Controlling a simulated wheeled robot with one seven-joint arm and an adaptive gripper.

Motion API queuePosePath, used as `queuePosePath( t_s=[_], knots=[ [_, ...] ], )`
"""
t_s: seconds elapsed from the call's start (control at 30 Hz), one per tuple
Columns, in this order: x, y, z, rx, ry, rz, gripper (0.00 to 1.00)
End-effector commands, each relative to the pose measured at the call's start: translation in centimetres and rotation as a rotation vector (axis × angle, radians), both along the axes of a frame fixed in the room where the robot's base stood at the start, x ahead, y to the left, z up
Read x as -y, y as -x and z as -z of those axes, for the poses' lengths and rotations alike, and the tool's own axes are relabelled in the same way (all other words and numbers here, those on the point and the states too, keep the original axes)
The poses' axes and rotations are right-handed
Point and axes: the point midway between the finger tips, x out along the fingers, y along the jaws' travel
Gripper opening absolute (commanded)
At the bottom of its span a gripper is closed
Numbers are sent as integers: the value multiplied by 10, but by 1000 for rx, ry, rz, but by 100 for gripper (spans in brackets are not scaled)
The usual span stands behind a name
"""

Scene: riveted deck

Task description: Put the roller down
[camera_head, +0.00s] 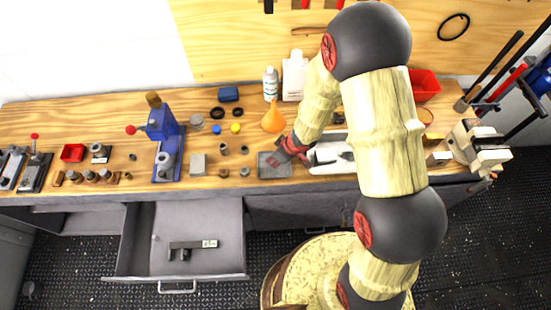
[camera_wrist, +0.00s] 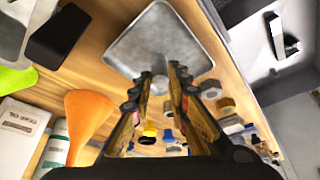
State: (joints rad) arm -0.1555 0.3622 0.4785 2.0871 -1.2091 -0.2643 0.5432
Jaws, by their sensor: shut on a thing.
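My gripper (camera_wrist: 160,76) reaches over a square grey metal tray (camera_wrist: 140,32) on the wooden bench. Its two fingers are shut on a small grey piece, the roller (camera_wrist: 160,87), which is mostly hidden between the fingertips. The tray lies under and just beyond the fingertips. In the camera_head view my gripper (camera_head: 281,157) is at the tray (camera_head: 270,173) near the bench's front edge, and the roller cannot be made out there. I cannot tell whether the roller touches the tray.
An orange funnel (camera_head: 273,119) and white bottles (camera_head: 294,76) stand behind the gripper. Several small metal parts and a blue press (camera_head: 161,125) stand to the left. A red bin (camera_head: 425,85) is at the right.

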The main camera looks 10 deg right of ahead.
Motion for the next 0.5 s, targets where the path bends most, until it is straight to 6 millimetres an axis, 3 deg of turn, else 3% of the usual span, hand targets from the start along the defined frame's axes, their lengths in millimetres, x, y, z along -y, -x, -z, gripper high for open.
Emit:
queuePosePath(
  t_s=[0.1, 0.13, 0.5],
  knots=[
    [0, 0, 4, 0, 0, 0, 0],
    [0, 0, 4, -1, 0, 0, 18],
    [0, 0, 3, -1, 0, 0, 36]
  ],
)
